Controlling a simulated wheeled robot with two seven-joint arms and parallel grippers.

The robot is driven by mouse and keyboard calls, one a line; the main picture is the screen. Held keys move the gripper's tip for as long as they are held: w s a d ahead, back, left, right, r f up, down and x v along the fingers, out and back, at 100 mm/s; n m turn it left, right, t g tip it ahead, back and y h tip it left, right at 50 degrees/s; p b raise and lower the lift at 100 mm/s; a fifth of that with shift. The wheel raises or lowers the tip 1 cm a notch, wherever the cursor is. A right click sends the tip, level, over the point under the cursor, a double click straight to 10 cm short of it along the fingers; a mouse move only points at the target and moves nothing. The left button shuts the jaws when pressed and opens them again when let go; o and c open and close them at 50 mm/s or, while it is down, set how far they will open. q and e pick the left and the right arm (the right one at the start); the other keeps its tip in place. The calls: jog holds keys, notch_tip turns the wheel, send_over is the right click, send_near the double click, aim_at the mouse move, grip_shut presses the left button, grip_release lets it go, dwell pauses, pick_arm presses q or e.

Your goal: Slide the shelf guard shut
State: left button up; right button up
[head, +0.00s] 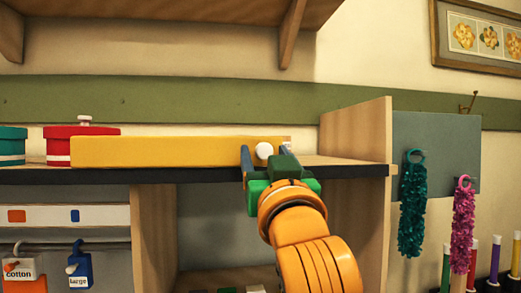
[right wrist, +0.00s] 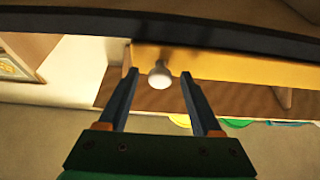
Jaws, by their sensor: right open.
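The shelf guard (head: 165,152) is a long yellow board along the front of the shelf, with a white round knob (head: 263,150) near its right end. It also shows in the right wrist view (right wrist: 235,65). My right gripper (head: 264,158) is at the knob, with its fingers open. In the right wrist view, the knob (right wrist: 160,77) sits between the two fingertips (right wrist: 159,75), with a gap on each side. My left gripper is not in view.
The shelf (head: 340,168) has a dark front edge and a wooden end panel (head: 358,132) right of the guard. A red tin (head: 78,133) and a teal tin (head: 12,146) stand at the left. Feather dusters (head: 413,205) hang on a grey board at the right.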

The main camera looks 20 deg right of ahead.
grip_shut()
dwell(1.3)
